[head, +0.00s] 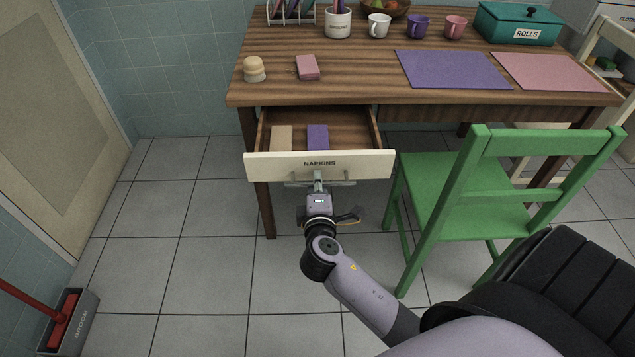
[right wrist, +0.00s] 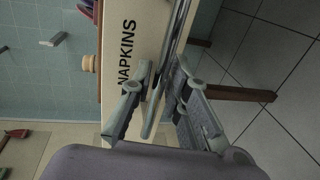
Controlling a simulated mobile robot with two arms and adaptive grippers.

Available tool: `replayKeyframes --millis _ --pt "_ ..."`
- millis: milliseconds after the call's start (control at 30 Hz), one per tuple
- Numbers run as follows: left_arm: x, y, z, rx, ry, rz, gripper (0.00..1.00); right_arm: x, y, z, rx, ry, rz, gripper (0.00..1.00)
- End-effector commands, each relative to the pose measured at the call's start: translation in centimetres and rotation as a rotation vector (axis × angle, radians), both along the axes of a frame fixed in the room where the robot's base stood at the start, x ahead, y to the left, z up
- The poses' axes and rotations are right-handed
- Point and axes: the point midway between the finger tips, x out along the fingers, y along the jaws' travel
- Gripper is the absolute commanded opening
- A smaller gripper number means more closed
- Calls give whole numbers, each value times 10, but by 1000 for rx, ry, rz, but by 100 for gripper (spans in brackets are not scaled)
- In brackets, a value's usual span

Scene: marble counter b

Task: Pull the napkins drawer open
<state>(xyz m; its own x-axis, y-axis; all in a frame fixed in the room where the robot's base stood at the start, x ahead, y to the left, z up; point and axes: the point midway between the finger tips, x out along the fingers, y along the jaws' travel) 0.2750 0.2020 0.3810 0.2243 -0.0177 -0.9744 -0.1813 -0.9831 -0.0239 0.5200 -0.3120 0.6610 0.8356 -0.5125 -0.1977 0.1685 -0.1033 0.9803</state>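The napkins drawer (head: 350,164) in the head view has a cream front lettered NAPKINS. It stands pulled out from under the wooden table, and its wooden inside shows. A beige napkin stack (head: 281,138) and a purple napkin stack (head: 318,137) lie in it. My right gripper (head: 319,184) is at the metal handle (head: 340,183) on the drawer front. In the right wrist view the fingers (right wrist: 163,80) lie on both sides of the handle bar (right wrist: 178,30) and appear closed on it. My left gripper is not in view.
A green chair (head: 450,185) stands close to the right of the drawer. On the wooden table (head: 350,75) are a pink block (head: 307,67), mugs, placemats and a teal ROLLS box (head: 518,24). The floor left of the drawer is clear up to a dustpan (head: 72,322).

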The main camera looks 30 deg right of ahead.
Motion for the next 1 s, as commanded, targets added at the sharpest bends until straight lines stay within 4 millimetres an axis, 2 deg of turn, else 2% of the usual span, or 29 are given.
replayKeyframes --millis 167,533,667,1000 --pt "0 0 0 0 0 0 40 0 0 0 -1 -1 0 29" --pt "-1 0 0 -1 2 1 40 -6 4 1 0 0 1 29" --pt "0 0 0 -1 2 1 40 -23 14 5 2 0 2 29" --pt "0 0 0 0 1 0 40 -82 50 18 3 2 0 29"
